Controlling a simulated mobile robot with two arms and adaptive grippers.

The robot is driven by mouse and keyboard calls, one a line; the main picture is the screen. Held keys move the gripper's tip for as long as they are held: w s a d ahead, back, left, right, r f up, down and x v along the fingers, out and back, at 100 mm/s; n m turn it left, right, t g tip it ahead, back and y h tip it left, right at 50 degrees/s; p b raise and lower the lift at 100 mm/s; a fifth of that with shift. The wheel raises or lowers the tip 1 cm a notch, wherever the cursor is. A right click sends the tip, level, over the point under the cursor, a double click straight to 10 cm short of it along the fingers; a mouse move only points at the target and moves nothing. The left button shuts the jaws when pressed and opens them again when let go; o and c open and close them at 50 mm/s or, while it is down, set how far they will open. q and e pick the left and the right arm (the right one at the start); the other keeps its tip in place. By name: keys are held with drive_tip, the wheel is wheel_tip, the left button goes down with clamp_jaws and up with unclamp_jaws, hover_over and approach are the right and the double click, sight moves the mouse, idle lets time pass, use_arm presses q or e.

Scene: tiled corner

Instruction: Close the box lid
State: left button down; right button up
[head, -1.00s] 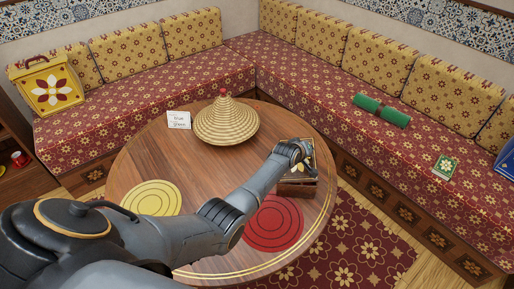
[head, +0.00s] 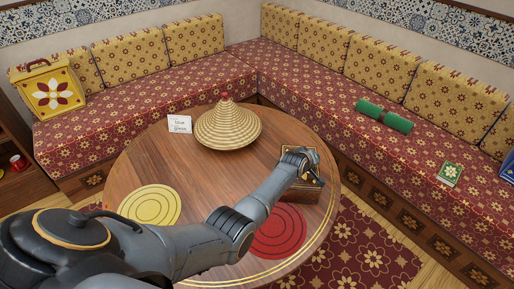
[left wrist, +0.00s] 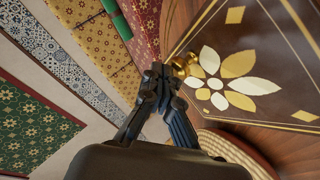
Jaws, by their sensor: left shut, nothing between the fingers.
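The brown wooden box (head: 299,195) stands on the round table near its right edge. Its dark lid (head: 314,157) shows behind and beside my left gripper (head: 306,173), which hides much of it, so the lid's exact angle is unclear. In the left wrist view the lid (left wrist: 268,58) has a pale and gold flower inlay and a gold border. A brass knob (left wrist: 185,62) sits by the fingertips. My left gripper (left wrist: 166,75) is shut and empty, close to the lid; I cannot tell if it touches. My right gripper is not in view.
The round table (head: 150,165) also holds a woven cone (head: 228,128), a white card (head: 180,124), a yellow disc (head: 150,205) and a red disc (head: 277,230). A patterned corner bench (head: 290,85) runs behind it, with a green roll (head: 383,116) on the right side.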

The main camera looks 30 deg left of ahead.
use_arm(q)
wheel_tip(320, 180, up, 4)
drive_tip(key=p, duration=0.3)
drive_tip(key=shift+w+r+p, duration=0.15)
drive_tip(key=shift+p, duration=0.2)
drive_tip(key=s+d+r+p, duration=0.1)
drive_tip(key=s+d+r, duration=0.2)
drive_tip(key=s+r, duration=0.3)
drive_tip(key=shift+s+d+r, duration=0.15)
drive_tip(key=shift+d+r, duration=0.05)
drive_tip(key=shift+r, duration=0.25)
